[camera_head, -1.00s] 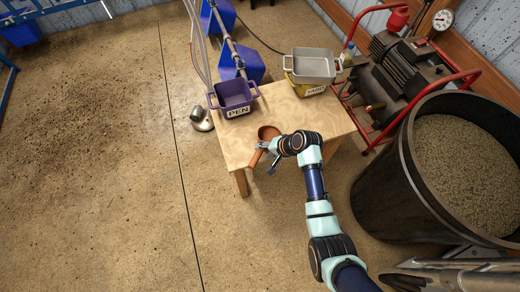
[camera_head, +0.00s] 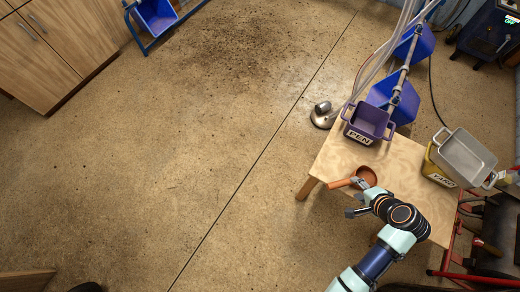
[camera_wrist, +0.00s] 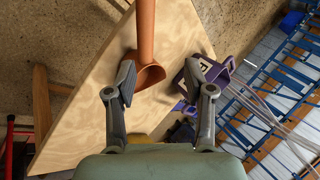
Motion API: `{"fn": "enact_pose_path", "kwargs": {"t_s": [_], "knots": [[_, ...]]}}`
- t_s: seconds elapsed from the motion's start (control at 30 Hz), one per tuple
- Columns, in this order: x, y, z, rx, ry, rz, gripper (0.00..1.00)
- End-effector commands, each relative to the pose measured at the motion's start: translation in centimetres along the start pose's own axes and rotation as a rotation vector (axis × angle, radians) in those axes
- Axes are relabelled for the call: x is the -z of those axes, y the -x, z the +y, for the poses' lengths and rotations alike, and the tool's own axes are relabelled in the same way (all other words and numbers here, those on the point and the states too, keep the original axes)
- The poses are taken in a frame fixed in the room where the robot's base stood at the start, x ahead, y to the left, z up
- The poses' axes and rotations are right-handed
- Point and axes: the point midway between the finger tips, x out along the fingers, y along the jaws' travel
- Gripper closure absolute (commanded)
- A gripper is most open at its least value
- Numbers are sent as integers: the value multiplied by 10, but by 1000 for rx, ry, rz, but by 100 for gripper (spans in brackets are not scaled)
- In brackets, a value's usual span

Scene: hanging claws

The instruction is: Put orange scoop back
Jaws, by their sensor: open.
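The orange scoop (camera_head: 341,183) is at the left front part of the wooden table in the head view. Its bowl is on the tabletop side and its handle reaches out towards the left edge. In the wrist view the scoop (camera_wrist: 146,32) has its handle pointing up the picture and its bowl near the middle. My gripper (camera_head: 359,194) is right beside the scoop. In the wrist view my gripper (camera_wrist: 159,76) is open, with one finger on each side of the bowl. The fingers do not close on it; I cannot tell whether one touches it.
The wooden table (camera_head: 400,178) bears a purple "PEN" bin (camera_head: 368,124), a yellow bin (camera_head: 437,174) and a grey tray (camera_head: 465,157). Blue bins and pale tubes stand behind. A metal lamp-like object (camera_head: 322,116) is on the floor. Open floor lies to the left.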

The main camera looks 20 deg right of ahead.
Motion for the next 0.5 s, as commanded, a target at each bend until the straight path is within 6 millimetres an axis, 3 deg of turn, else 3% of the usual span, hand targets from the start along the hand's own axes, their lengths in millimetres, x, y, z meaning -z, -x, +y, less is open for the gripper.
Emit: {"fn": "enact_pose_path", "kwargs": {"t_s": [0.07,0.17,0.2,0.3,0.4,0.5], "knots": [[-34,1,-56,15,215,17,47],[-105,17,-140,61,585,75,47],[-139,30,-172,94,733,105,47],[-222,73,-229,192,1047,190,47],[-288,120,-259,298,1265,271,47],[-328,156,-270,374,1387,330,47]]}}
